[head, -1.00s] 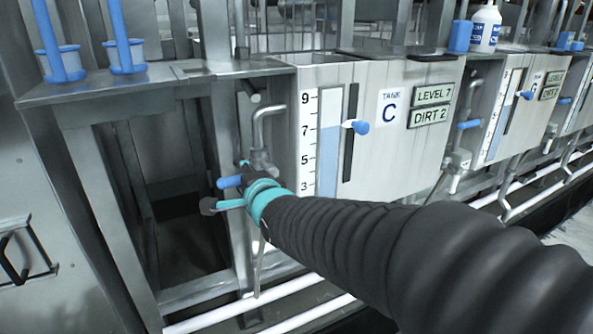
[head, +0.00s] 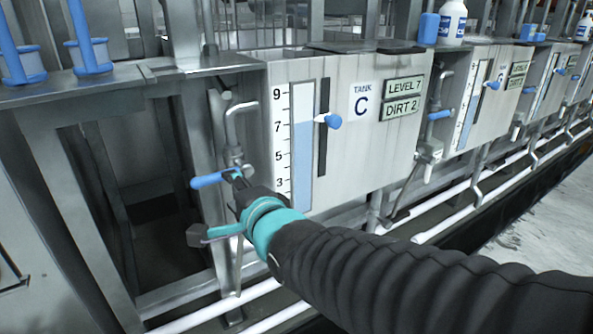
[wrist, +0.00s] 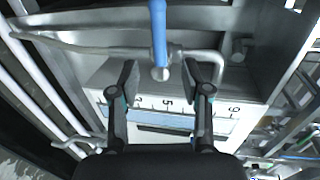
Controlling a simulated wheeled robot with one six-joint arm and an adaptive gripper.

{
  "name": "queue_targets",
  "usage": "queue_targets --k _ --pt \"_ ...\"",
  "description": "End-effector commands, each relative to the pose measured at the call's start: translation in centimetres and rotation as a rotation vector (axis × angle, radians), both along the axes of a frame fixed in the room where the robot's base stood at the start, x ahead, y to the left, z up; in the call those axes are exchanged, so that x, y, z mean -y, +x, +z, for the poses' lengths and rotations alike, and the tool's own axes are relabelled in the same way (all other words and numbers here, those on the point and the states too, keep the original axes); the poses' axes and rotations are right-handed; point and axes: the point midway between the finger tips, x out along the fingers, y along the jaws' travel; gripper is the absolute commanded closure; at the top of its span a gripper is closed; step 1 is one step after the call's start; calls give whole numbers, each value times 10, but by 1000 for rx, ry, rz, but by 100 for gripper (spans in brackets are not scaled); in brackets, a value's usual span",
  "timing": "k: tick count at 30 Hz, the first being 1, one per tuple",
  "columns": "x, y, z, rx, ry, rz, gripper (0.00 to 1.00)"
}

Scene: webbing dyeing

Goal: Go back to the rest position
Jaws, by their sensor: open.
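My gripper (head: 217,208) is open and empty at the end of my dark ribbed arm, low on the left side of tank C (head: 392,150). In the wrist view my gripper (wrist: 165,75) has its two fingers spread. A blue valve lever (head: 210,179) sits just by the upper finger in the head view. In the wrist view this blue lever (wrist: 159,32) points up the picture, its round end between and just beyond the fingertips. I see no grip on it; exact clearance is unclear.
Tank C's gauge (head: 303,140) has a blue pointer (head: 328,121) near 7; its signs read LEVEL 7 and DIRT 2. A bent grey pipe (head: 231,122) stands above the lever. White pipes (head: 285,318) run low in front. Further tanks (head: 490,100) line the right.

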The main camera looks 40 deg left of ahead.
Motion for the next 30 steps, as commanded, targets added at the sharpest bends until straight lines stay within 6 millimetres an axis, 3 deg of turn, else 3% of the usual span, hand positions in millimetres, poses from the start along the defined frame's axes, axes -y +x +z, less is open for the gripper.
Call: queue_targets --k 6,25,30 --pt "13 -5 2 0 0 0 52" --pt "14 -5 3 5 -2 1 52" --pt "16 -6 -7 115 -96 28 52"
